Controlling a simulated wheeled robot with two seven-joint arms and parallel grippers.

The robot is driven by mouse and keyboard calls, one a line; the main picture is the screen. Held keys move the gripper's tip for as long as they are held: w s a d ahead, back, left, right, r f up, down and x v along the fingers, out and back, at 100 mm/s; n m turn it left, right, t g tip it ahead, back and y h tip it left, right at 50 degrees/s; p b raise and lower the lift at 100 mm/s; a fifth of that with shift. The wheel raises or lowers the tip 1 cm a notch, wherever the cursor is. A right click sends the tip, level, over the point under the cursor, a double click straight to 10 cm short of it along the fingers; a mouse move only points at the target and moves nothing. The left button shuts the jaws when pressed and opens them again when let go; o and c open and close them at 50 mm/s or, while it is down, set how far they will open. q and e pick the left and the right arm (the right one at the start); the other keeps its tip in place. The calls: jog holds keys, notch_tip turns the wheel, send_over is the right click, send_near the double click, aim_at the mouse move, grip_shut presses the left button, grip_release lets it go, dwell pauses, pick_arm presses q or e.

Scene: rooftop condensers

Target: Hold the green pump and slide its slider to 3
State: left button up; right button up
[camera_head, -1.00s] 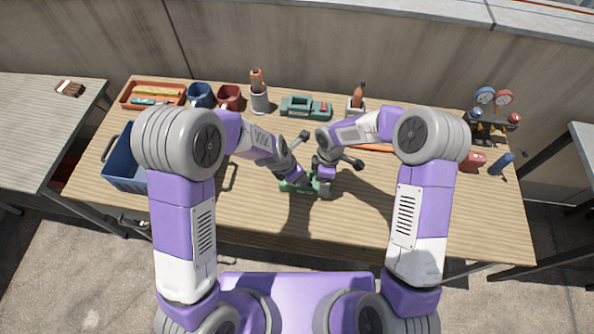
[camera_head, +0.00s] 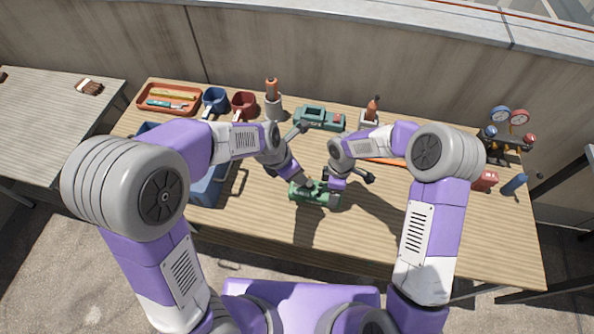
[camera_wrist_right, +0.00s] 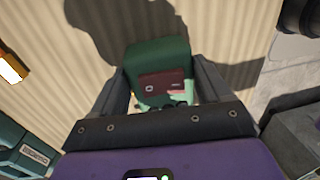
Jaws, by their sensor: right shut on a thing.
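The green pump (camera_head: 318,195) lies on the wooden table near its front middle, partly hidden under both my grippers. My right gripper (camera_head: 335,199) is shut on the pump's right part. In the right wrist view the pump's green body (camera_wrist_right: 158,55), with a dark red part (camera_wrist_right: 160,85) on it, sits between the two dark fingers of that gripper (camera_wrist_right: 158,82). My left gripper (camera_head: 305,184) is down at the pump's left part; its fingertips are too small and covered to tell open from shut. The slider's number marks cannot be read.
A teal device (camera_head: 319,118) stands behind. A blue bin (camera_head: 209,188) is at left, partly behind my left arm.

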jog(key=o, duration=1.5)
jog(key=r+p, duration=0.2)
jog(key=r, duration=0.1)
jog(key=r+p, duration=0.2)
jog(key=r, duration=0.1)
jog(key=w+r+p, duration=0.1)
jog(key=r+p, duration=0.1)
jog(key=r, duration=0.1)
jog(key=shift+p, duration=0.3)
jog(key=shift+f, duration=0.1)
